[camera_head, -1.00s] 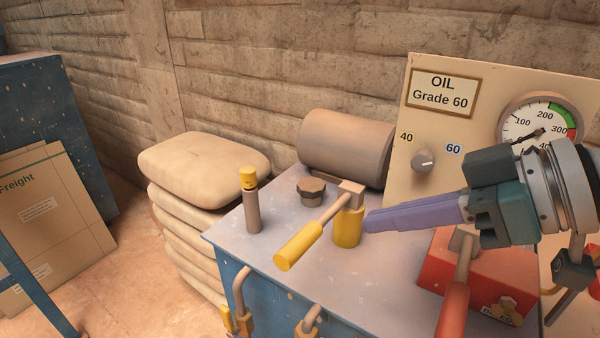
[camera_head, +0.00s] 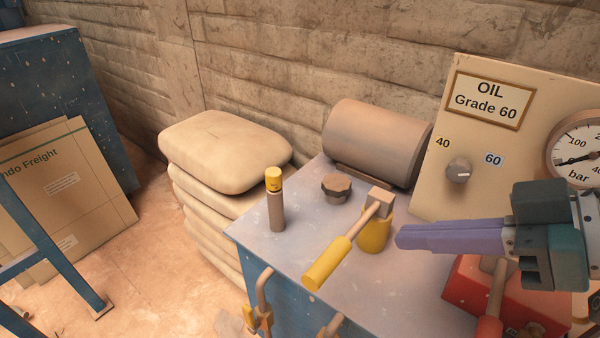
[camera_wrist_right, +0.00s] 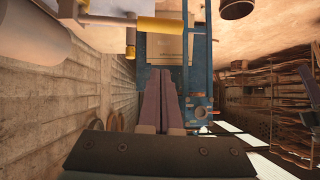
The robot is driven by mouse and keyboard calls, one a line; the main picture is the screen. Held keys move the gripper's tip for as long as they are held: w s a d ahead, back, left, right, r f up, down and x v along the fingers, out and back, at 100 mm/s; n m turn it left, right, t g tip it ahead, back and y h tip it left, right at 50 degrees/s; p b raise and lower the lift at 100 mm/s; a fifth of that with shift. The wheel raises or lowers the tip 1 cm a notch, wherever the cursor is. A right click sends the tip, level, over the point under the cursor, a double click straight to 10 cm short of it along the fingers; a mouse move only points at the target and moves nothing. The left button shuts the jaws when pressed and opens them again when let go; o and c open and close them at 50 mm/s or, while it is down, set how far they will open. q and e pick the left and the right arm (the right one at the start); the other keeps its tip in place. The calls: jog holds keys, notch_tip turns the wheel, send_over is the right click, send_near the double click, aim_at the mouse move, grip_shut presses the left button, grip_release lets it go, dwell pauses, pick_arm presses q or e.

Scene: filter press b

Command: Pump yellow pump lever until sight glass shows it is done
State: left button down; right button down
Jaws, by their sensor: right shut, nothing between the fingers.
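The yellow pump lever (camera_head: 327,263) slants down toward the front left from a tan block on top of the yellow pump body (camera_head: 375,235). My right gripper (camera_head: 400,236) is shut and empty. In the head view its purple fingers point left, their tips just right of the pump body, with a small gap in the picture. In the right wrist view the shut fingertips (camera_wrist_right: 160,73) show below a yellow bar that looks like the lever (camera_wrist_right: 160,25). A short post with a yellow top (camera_head: 274,198) stands left of the pump; I cannot tell if it is the sight glass. My left gripper is out of view.
A tan tank (camera_head: 375,142) and a brown knob (camera_head: 336,187) stand behind the pump. An oil panel (camera_head: 530,85) has a selector (camera_head: 458,170) and a pressure gauge (camera_head: 578,150). A red unit (camera_head: 500,300) sits below my right gripper. Stacked sacks (camera_head: 225,152) stand left.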

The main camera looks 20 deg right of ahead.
aim_at(346, 254)
jog(key=x, duration=0.3)
jog(key=f+x, duration=0.1)
jog(key=x, duration=0.3)
jog(key=s+f+b+x, duration=0.1)
jog(key=x, duration=0.3)
jog(key=shift+d+f, duration=0.1)
jog(key=shift+d, duration=0.25)
jog(key=shift+s, duration=0.1)
